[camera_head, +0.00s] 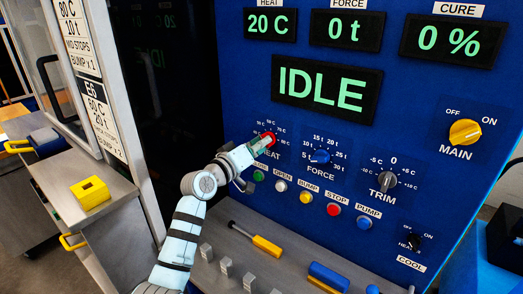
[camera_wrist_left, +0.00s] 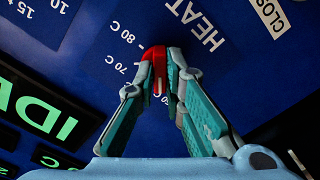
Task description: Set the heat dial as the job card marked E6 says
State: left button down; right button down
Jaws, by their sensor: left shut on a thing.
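The red heat dial (camera_head: 268,138) is on the blue panel above the HEAT label. My left gripper (camera_head: 261,144) is shut on it, and partly hides its printed scale. In the left wrist view the fingers (camera_wrist_left: 164,84) close around the red dial (camera_wrist_left: 157,62); the 70 C and 80 C marks show beside it. A white line shows on the dial, but I cannot tell which mark it meets. The E6 job card (camera_head: 98,112) hangs at the left; it appears to read 50 C and 20 t. The HEAT display (camera_head: 270,24) reads 20 C. My right gripper is not in view.
Several push buttons, including a green one (camera_head: 258,176), sit just below my gripper. The large display (camera_head: 325,90) reads IDLE. A yellow-handled tool (camera_head: 266,245) lies below.

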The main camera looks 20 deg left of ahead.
pick_arm(q)
jog(key=shift+f+m+b, duration=0.1)
jog(key=shift+m+b, duration=1.85)
jog(key=shift+m, duration=2.05)
jog(key=c, duration=1.7)
grip_release()
